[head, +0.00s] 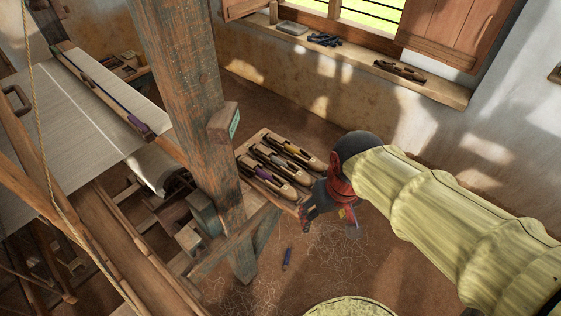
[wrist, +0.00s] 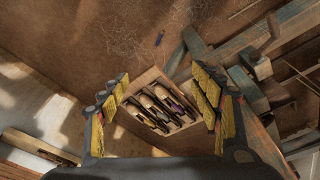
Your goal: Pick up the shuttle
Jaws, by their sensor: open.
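Three wooden shuttles lie side by side on a small wooden tray (head: 291,132) beside the loom post. The far one (head: 290,152) has a yellow bobbin, the middle one (head: 277,164) a pale one and the near one (head: 268,178) a purple one. Another shuttle (head: 400,71) lies on the windowsill. Which shuttle is meant cannot be told. My gripper (head: 322,202) is just right of the tray, apart from the shuttles. In the wrist view my gripper (wrist: 160,92) is open, with the tray's shuttles (wrist: 160,107) framed between its yellow-padded fingers, lower down and untouched.
The thick loom post (head: 187,105) stands close left of the tray. The loom with its cloth (head: 75,110) fills the left. The windowsill (head: 350,70) also holds dark blue bobbins (head: 325,40). A blue bobbin (head: 287,258) and loose threads lie on the open floor.

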